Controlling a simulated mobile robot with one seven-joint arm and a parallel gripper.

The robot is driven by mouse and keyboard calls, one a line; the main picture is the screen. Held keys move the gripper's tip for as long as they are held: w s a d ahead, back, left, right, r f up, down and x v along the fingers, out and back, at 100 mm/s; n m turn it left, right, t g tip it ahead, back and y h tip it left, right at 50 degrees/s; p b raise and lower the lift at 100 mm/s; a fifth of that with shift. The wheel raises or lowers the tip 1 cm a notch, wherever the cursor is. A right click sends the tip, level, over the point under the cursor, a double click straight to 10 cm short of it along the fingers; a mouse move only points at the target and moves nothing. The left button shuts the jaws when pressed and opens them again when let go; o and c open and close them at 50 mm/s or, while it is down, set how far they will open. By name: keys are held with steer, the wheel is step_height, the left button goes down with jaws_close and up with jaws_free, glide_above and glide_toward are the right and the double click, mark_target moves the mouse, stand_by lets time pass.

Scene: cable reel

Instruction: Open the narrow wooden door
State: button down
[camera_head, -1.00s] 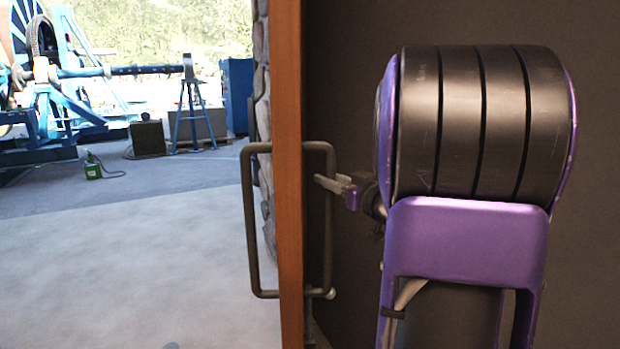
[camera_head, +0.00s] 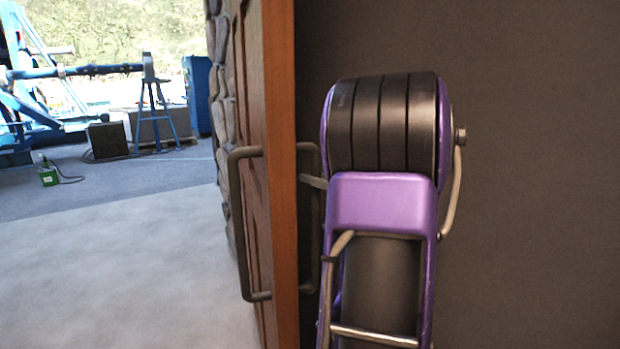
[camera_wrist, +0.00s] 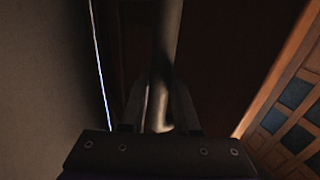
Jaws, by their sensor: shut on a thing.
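The narrow wooden door (camera_head: 281,180) stands nearly edge-on in the middle of the head view, with part of its left face showing. It has a dark bar handle (camera_head: 241,220) on its left side and another handle (camera_head: 303,285) on its right side. My gripper (camera_head: 313,182) is at the upper part of the right handle; my purple and black arm hides most of it. In the wrist view, the handle bar (camera_wrist: 164,50) runs between the two fingers of my gripper (camera_wrist: 158,115), which is shut on it.
Left of the door lies open grey floor (camera_head: 110,260), with a stone wall edge (camera_head: 222,130) just behind. Farther off are a blue stand (camera_head: 155,115), a dark box (camera_head: 107,140) and a green box (camera_head: 48,175). A plain dark wall (camera_head: 530,180) fills the right.

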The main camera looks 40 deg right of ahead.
steer(key=shift+r, duration=0.15)
steer(key=c, duration=0.7)
jaws_free()
steer(key=shift+w, duration=0.1)
steer(key=shift+o, duration=0.2)
steer(key=shift+d, duration=0.1)
steer(key=s+d, duration=0.3)
steer(key=s, duration=1.4)
steer(key=shift+b, duration=0.45)
steer(key=shift+s+d, duration=0.1)
